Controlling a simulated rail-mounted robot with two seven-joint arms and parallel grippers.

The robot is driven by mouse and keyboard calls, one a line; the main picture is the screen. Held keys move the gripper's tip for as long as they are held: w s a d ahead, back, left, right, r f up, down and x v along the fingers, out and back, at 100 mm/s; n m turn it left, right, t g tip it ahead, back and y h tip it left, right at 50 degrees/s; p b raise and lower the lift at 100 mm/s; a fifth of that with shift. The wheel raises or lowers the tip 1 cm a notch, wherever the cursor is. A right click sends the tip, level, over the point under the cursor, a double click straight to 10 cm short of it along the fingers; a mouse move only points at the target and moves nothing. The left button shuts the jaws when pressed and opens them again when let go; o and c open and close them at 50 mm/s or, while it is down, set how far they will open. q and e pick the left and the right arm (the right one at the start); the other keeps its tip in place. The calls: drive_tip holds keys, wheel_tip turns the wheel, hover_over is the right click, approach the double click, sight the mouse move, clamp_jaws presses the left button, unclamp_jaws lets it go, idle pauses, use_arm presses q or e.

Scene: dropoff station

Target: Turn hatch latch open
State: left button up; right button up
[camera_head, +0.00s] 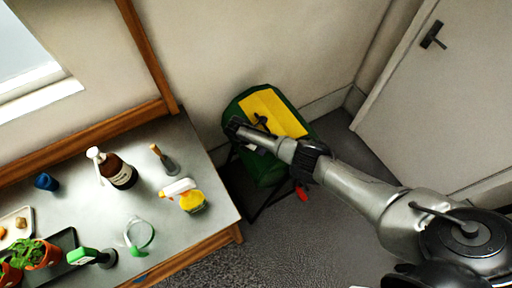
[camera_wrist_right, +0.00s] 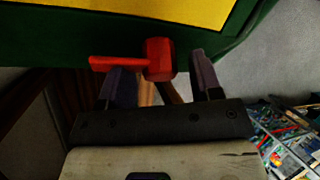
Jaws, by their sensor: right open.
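A green drum (camera_head: 270,170) with a yellow panel (camera_head: 274,112) stands against the wall in the head view. A black handle-like part (camera_head: 261,121) sits on the panel. In the right wrist view a red latch (camera_wrist_right: 158,60) with a bar pointing left sits at the drum's green edge, below the yellow panel (camera_wrist_right: 190,8). My right gripper (camera_wrist_right: 162,80) is open, its fingers pointing toward the latch. The latch's knob shows between the fingertips and its bar crosses before the left finger; I cannot tell if they touch. In the head view my right gripper (camera_head: 236,127) is at the drum's left side.
A red part (camera_head: 302,193) shows low on the drum's right side. A table (camera_head: 225,205) at left holds a brown pump bottle (camera_head: 118,172), a yellow spray bottle (camera_head: 190,201) and plants. A door (camera_head: 440,110) is at right. Colourful clutter (camera_wrist_right: 295,145) shows in the wrist view.

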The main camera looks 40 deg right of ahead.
drive_tip(key=shift+r, duration=0.25)
drive_tip(key=p+v, duration=0.2)
drive_tip(key=v, duration=1.1)
drive_tip(key=shift+a, duration=0.2)
drive_tip(key=shift+w+r, duration=0.1)
drive_tip(key=shift+r, duration=0.05)
